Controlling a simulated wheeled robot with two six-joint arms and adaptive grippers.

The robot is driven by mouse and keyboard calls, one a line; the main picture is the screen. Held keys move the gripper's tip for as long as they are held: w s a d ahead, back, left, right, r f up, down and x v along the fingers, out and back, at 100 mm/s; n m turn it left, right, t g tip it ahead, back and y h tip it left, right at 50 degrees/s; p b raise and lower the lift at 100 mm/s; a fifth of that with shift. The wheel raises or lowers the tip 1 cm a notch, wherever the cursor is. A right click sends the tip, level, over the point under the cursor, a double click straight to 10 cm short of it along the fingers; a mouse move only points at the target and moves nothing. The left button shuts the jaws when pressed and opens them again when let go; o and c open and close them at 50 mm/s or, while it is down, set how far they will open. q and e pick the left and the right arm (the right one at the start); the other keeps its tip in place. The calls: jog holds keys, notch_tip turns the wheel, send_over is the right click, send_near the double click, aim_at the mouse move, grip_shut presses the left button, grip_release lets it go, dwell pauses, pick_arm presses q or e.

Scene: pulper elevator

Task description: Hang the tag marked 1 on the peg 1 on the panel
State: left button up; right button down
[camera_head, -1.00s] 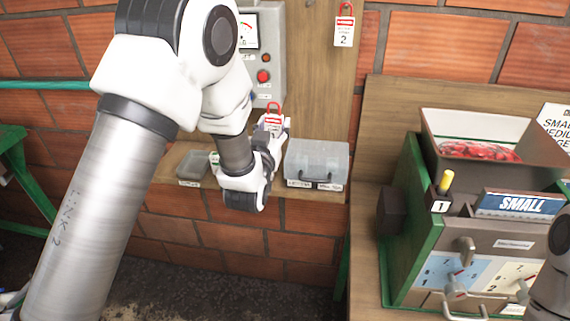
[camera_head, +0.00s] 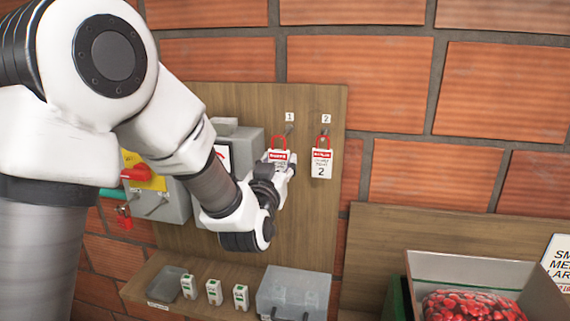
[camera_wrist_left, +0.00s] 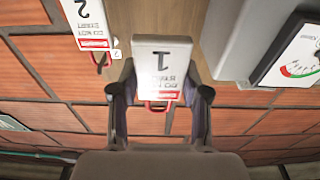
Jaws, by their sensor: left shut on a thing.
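My left gripper (camera_head: 277,172) is shut on the tag marked 1 (camera_head: 279,156), a white tag with a red band and a red shackle on top. It is upright in front of the wooden panel (camera_head: 230,110). Its shackle is just below and left of peg 1 (camera_head: 288,130), under the label 1; I cannot tell whether they touch. In the left wrist view, the tag marked 1 (camera_wrist_left: 163,60) appears upside down between both fingers, with no peg visible in its shackle. My right gripper is out of view.
Tag 2 (camera_head: 321,164) hangs on peg 2, close to the right of the held tag. A grey box with a gauge (camera_head: 233,150) is on the left. Below, a shelf (camera_head: 150,285) bears a clear case (camera_head: 294,291), small padlock-like items (camera_head: 214,291) and a tray.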

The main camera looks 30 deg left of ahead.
pick_arm(q)
jog(key=shift+w+a, duration=0.2)
jog(key=shift+a, duration=0.45)
jog(key=w+p, duration=0.1)
jog(key=w, duration=0.2)
jog(key=shift+w+f, duration=0.1)
jog(key=w, duration=0.2)
jog(key=w+f, duration=0.1)
jog(key=shift+a+f+b, duration=0.1)
jog(key=shift+a+b, duration=0.25)
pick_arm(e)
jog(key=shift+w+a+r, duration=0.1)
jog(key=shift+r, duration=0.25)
